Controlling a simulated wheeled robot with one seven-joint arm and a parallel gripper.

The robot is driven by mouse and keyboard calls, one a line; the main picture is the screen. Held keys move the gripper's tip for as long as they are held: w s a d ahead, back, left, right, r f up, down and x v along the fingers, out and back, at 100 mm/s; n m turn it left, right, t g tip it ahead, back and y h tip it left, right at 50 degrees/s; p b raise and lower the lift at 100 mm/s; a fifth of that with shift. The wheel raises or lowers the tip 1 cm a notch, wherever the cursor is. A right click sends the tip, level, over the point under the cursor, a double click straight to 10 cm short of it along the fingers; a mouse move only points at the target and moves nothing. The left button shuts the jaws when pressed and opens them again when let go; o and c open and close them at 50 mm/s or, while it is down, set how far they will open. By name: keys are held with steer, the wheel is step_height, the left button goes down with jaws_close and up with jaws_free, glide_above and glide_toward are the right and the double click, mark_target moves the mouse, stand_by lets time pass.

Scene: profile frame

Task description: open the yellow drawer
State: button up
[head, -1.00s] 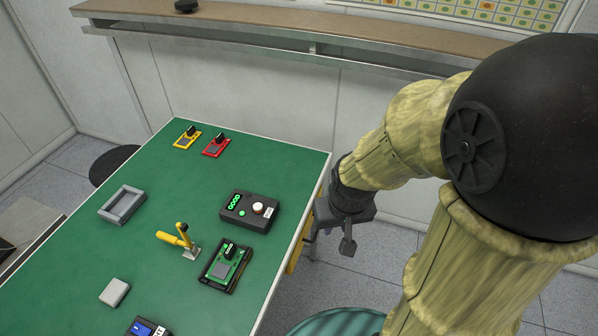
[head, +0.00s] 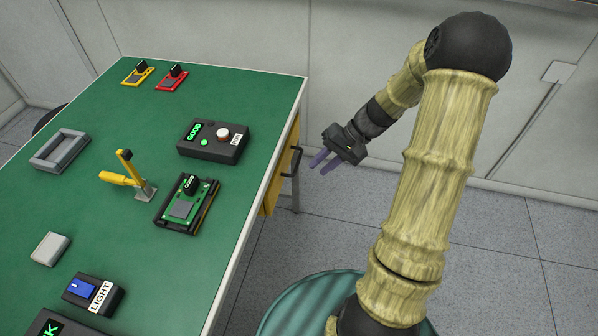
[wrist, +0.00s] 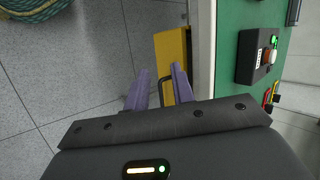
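The yellow drawer (head: 272,188) is under the right side of the green-topped table, with a black handle (head: 294,161) on its front. It looks shut. Part of the handle is hidden behind the right finger there.
The green table (head: 235,95) carries a black box with a white button (head: 213,142), a green circuit board (head: 187,203), a yellow lever clamp (head: 124,178) and a grey frame (head: 60,149). A wall stands behind.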

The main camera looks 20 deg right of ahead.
mark_target(299, 158)
steer(key=w+d+f+m+t+y+b, duration=0.2)
steer(key=w+d+f+t+y+b, duration=0.3)
steer(key=d+f+b, duration=0.6)
steer(key=shift+w+d+t+y, duration=0.3)
steer(key=shift+w+d+t, duration=0.6)
steer(key=shift+w+t, duration=0.2)
steer(key=shift+f, duration=0.1)
steer(key=b+x, duration=0.1)
steer(key=x, duration=1.6)
steer(key=shift+a+f, duration=0.1)
steer(key=shift+a, duration=0.1)
steer(key=shift+c, duration=0.3)
jaws_close()
